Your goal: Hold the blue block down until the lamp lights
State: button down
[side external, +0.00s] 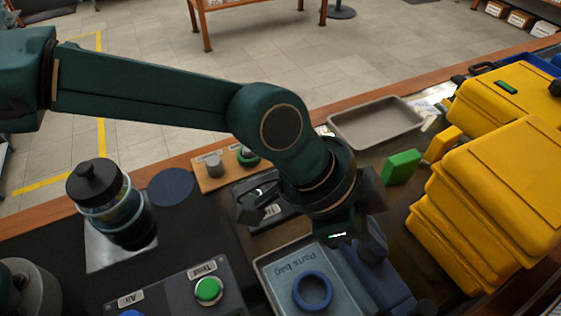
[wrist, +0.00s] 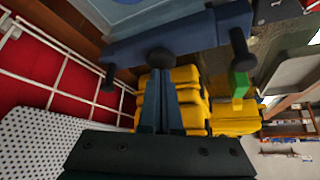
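A slate-blue block-like body (side external: 388,287) stands beside the parts tray in the side view, with a dark round knob (side external: 372,250) on it. A wide blue body with dark knobs (wrist: 185,35) fills the top of the wrist view; I cannot tell if it is the same one. My gripper (wrist: 160,65) shows two slate-blue fingers close together, tips near a dark knob; I cannot tell if they touch it. In the side view my wrist hangs just above the slate-blue body and hides part of it. I cannot pick out the lamp for certain.
A grey panel (side external: 180,292) with a green button (side external: 208,290) stands at the front. A tray marked "Parts bag" (side external: 262,275) holds a blue ring (side external: 312,291). Yellow cases (side external: 495,190) crowd the right, near a green block (side external: 402,167). An empty grey tray (side external: 375,122) lies behind.

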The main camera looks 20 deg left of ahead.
dwell(0.4)
notch_tip(320, 180, up, 9)
dwell(0.9)
